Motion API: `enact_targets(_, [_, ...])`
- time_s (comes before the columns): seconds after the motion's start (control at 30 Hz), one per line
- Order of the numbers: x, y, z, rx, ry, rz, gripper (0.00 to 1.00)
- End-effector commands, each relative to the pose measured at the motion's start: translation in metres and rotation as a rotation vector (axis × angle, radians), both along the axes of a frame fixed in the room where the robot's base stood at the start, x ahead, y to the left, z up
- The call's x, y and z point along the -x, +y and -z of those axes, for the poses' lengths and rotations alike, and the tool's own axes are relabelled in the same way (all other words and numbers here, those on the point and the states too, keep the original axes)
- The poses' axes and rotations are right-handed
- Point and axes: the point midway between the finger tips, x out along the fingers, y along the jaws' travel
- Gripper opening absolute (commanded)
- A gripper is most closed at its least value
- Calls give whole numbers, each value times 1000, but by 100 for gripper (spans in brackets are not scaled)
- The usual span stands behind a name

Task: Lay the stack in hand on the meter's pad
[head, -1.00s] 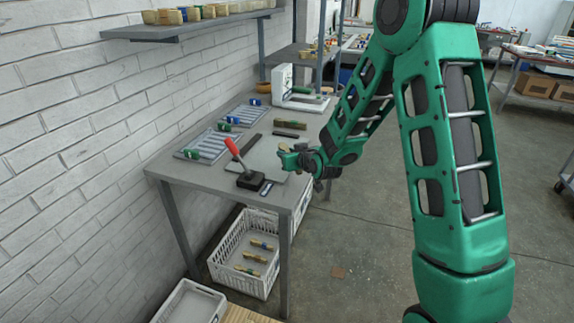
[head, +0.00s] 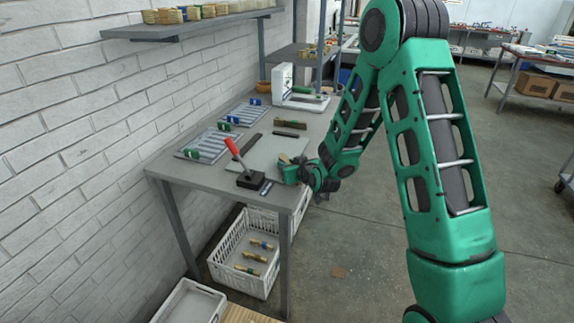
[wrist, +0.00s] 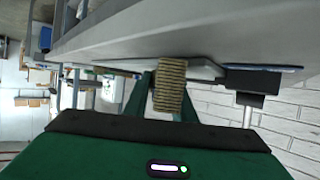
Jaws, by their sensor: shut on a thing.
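My gripper (head: 289,168) is at the right front edge of the grey table, beside a pale flat plate (head: 266,155). In the wrist view my gripper (wrist: 165,98) is shut on a tan stack (wrist: 171,84) of thin ridged layers, held between its green fingers. In the head view only a small tan bit of the stack (head: 284,158) shows. The wrist view is tilted, with the plate's thin edge (wrist: 190,66) near the stack; whether they touch I cannot tell. The plate may be the meter's pad; no clear label shows.
Ridged grey racks (head: 207,145) lie left. A white stand (head: 283,85) is behind. Crates (head: 245,255) sit below the table (head: 190,176).

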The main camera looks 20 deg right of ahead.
Motion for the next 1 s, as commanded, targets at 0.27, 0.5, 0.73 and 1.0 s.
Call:
enact_targets(0.27, [0, 0, 5, 0, 0, 0, 0])
enact_targets(0.5, [1, 1, 6, 0, 2, -2, 42])
enact_targets(0.73, [1, 1, 5, -2, 3, -2, 42])
enact_targets(1.0, [17, -4, -14, 0, 3, 0, 42])
